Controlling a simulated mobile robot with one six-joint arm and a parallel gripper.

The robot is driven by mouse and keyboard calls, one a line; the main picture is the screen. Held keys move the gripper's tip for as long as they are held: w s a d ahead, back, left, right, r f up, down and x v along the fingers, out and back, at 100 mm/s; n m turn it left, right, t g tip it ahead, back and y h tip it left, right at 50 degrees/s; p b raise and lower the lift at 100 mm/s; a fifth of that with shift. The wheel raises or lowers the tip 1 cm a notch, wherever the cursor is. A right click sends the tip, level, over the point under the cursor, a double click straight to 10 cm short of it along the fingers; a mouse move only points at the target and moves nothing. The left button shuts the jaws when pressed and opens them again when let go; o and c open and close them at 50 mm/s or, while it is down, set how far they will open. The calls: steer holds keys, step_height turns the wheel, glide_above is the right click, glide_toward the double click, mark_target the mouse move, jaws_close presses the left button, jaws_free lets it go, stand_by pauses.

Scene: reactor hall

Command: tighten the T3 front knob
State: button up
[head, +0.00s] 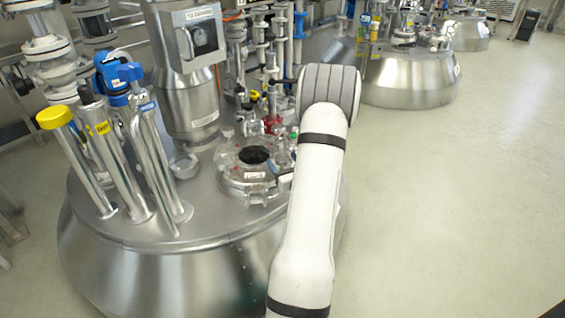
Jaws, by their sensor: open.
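A large steel reactor vessel (150,265) fills the left and middle of the head view. A label (200,14) on the grey box above it seems to start with T3, but is too small to read surely. A round hatch (235,180) with a dark centre sits on its top. Small clamps or knobs ring the hatch, with one fitting (258,199) at its front edge. I cannot tell which is the front knob, or how tight any is. My arm passes just right of the hatch and hides part of it. My gripper cannot be made out.
Steel tubes, one with a yellow cap (54,117), and a blue valve (118,72) rise left of the hatch. A thick steel column (187,100) stands behind it. Other vessels (410,80) stand at the back. The floor (460,200) on the right is clear.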

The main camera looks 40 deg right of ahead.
mark_target(285, 165)
steer(key=shift+x, duration=0.8)
steer(key=shift+c, duration=0.6)
steer(key=c, duration=0.9)
steer(key=shift+m+g+h+b, duration=0.3)
steer(key=shift+m+g+h, duration=0.3)
steer(key=shift+h, duration=0.4)
steer(key=o, duration=1)
steer(key=shift+s, duration=0.1)
steer(key=p+v, duration=0.2)
steer(key=v, duration=0.5)
steer(key=shift+s+a, duration=0.15)
steer(key=shift+s, duration=0.15)
